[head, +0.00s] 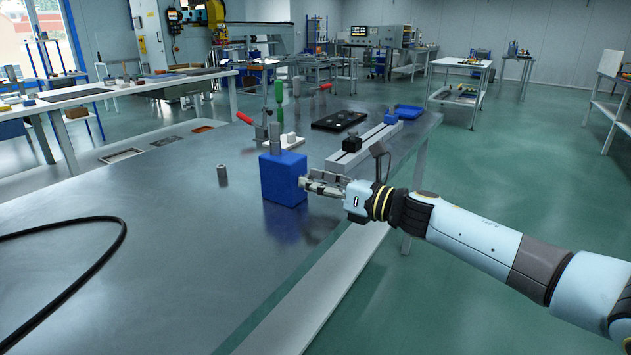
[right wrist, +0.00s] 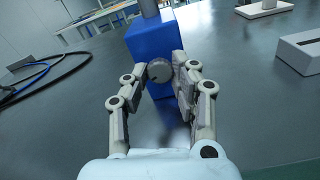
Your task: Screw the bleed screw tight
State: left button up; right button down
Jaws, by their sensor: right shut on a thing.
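The bleed screw (right wrist: 159,72) shows in the right wrist view as a round grey knob on the near face of a blue block (head: 284,180). The block stands upright on the dark table and also shows in the right wrist view (right wrist: 150,40). My right gripper (head: 306,184) reaches in from the right at the block's side. In the right wrist view its fingertips (right wrist: 160,73) are shut on the bleed screw, one on each side. In the head view the fingers hide the screw. My left gripper is not in view.
A small grey cylinder (head: 222,175) stands left of the block. A black cable (head: 70,282) lies at the left; the table's near middle is clear.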

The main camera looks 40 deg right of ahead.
jog(key=m+p, duration=0.1)
jog(key=m, duration=0.2)
jog(key=shift+r+m, duration=0.15)
jog(key=shift+m, duration=0.25)
jog(key=m+p, duration=0.1)
jog(key=m, duration=0.3)
jog(key=shift+m+p, duration=0.3)
jog(key=shift+p, duration=0.1)
jog(key=m+p, duration=0.2)
jog(key=m, duration=0.2)
jog(key=m+p, duration=0.1)
jog(key=m, duration=0.4)
jog(key=shift+p, duration=0.4)
jog(key=m+p, duration=0.1)
jog(key=m, duration=0.3)
jog(key=shift+m+p, duration=0.3)
jog(key=shift+p, duration=0.1)
jog(key=m+p, duration=0.1)
jog(key=m, duration=0.3)
jog(key=m+p, duration=0.1)
jog(key=m, duration=0.4)
jog(key=shift+p, duration=0.35)
jog(key=shift+s+m+p, duration=0.1)
jog(key=shift+m+p, duration=0.3)
jog(key=shift+m, duration=1.3)
jog(key=shift+f, duration=0.2)
